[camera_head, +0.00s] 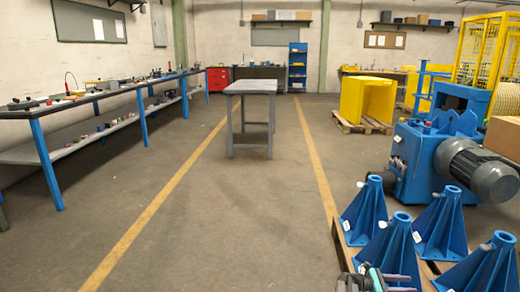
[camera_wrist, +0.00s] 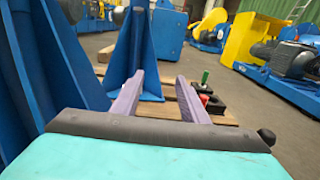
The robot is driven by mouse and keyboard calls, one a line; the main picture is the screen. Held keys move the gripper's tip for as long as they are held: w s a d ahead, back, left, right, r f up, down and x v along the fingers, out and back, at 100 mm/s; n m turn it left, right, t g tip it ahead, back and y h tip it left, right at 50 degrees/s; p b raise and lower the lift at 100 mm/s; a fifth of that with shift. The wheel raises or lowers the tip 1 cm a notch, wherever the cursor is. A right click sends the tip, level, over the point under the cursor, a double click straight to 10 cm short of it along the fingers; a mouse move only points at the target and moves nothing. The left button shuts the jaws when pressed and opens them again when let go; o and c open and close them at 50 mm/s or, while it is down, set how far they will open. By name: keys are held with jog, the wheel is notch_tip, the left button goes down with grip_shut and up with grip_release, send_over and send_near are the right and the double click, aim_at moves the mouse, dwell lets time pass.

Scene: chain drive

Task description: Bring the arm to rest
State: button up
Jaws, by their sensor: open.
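My gripper (camera_wrist: 158,96) shows in the wrist view with its two purple-grey fingers apart and nothing between them. It points toward a wooden pallet (camera_wrist: 158,83) that bears blue cone-shaped stands (camera_wrist: 133,45). One blue stand rises close on the left of the fingers. In the head view only a part of my arm's end (camera_head: 378,281) shows at the bottom edge, beside the front blue stands (camera_head: 386,248). Whether the fingers touch a stand cannot be told.
A blue machine with a grey motor (camera_head: 480,168) stands at the right. A yellow frame (camera_head: 366,100) sits on a pallet behind. A grey table (camera_head: 252,88) stands mid-floor, and a long workbench (camera_head: 100,94) runs along the left.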

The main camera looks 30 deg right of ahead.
jog(key=w+a+r+n+t+p, duration=0.25)
jog(key=w+a+p, duration=0.45)
jog(key=w+a, duration=0.55)
jog(key=a+f+t+y+p, duration=0.2)
jog(key=a+t+p, duration=0.35)
jog(key=a, duration=1.45)
jog(key=s+a+m+g+y+p, duration=0.1)
jog(key=s+a+m+y+p, duration=0.2)
jog(key=a, duration=1)
jog(key=s+a+m+g+y+p, duration=0.1)
jog(key=s+a+m+y+p, duration=0.3)
jog(key=s+a, duration=0.6)
jog(key=s+a+m+g+y+p, duration=0.1)
jog(key=s+a+m+y+p, duration=0.2)
jog(key=a, duration=1.5)
jog(key=s+m+y, duration=0.2)
jog(key=s+m, duration=0.1)
jog(key=s, duration=0.1)
jog(key=shift+s+r+m+y+p, duration=0.2)
jog(key=shift+r+m+y+p, duration=0.15)
jog(key=shift+r+y, duration=0.05)
jog(key=shift+a, duration=0.1)
